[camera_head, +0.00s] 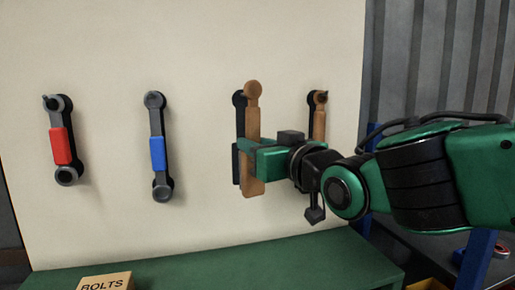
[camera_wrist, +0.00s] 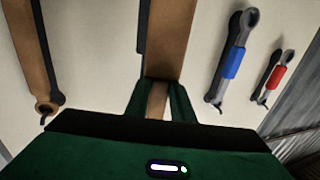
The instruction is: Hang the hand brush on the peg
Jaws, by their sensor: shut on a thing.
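A brown hand brush (camera_head: 253,118) with a round upper end is held upright in front of the pale board, over a dark outline (camera_head: 239,101) that shows along its left side. My gripper (camera_head: 255,152) is shut on the brush around mid-length. In the wrist view, the fingers (camera_wrist: 157,108) close on its narrower part, and the wider brown part (camera_wrist: 169,40) extends away above them. The peg at this outline is hidden behind the brush's upper end. I cannot tell whether the brush touches the board or the peg.
A second brown tool (camera_head: 320,122) hangs close to the right, partly behind my arm; its ring (camera_wrist: 45,108) shows in the wrist view. A blue-gripped wrench (camera_head: 157,152) and a red-gripped wrench (camera_head: 61,146) hang left. A BOLTS box (camera_head: 105,281) sits on the green bench (camera_head: 230,268) below.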

